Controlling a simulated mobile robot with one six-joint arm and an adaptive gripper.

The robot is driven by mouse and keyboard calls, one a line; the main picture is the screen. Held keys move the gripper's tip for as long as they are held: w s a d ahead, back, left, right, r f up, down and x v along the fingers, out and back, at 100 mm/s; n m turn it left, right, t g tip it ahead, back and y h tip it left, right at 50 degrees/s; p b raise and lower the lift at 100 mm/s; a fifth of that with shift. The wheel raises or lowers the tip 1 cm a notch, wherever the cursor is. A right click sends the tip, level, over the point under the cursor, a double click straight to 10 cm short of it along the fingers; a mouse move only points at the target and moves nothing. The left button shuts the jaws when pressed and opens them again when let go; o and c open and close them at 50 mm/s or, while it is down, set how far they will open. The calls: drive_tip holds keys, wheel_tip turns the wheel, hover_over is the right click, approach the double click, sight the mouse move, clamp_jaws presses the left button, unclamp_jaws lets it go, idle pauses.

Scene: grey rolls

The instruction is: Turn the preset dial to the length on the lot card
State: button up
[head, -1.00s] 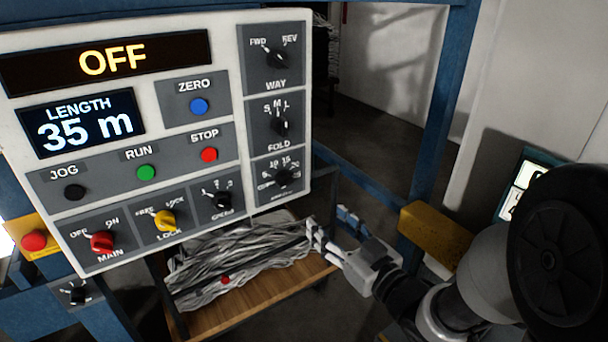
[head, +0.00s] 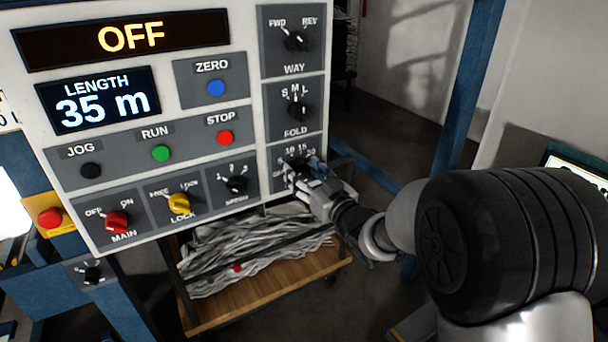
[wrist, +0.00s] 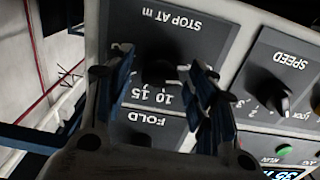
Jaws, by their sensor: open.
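The preset dial (wrist: 159,73) is a dark knob on a grey plate marked "STOP AT m", upside down in the wrist view. The numbers 10 and 15 are readable beside it there. My gripper (wrist: 160,64) is open, with one finger on each side of the knob; I cannot tell whether they touch it. In the head view my gripper (head: 303,168) covers most of the dial at the panel's lower right corner, with part of its scale showing above. Where the knob points is unclear. I cannot identify a readable lot card.
The white control panel (head: 247,118) also carries the FOLD knob (head: 297,110) just above the dial and the SPEED knob (head: 235,184) to its left. The length display (head: 98,100) reads 35 m. A wooden cart (head: 265,284) with grey material stands below.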

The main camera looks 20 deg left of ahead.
drive_tip(key=shift+w+a, duration=0.15)
drive_tip(key=shift+a, duration=0.05)
drive_tip(key=shift+c, duration=0.6)
drive_tip(key=c, duration=1)
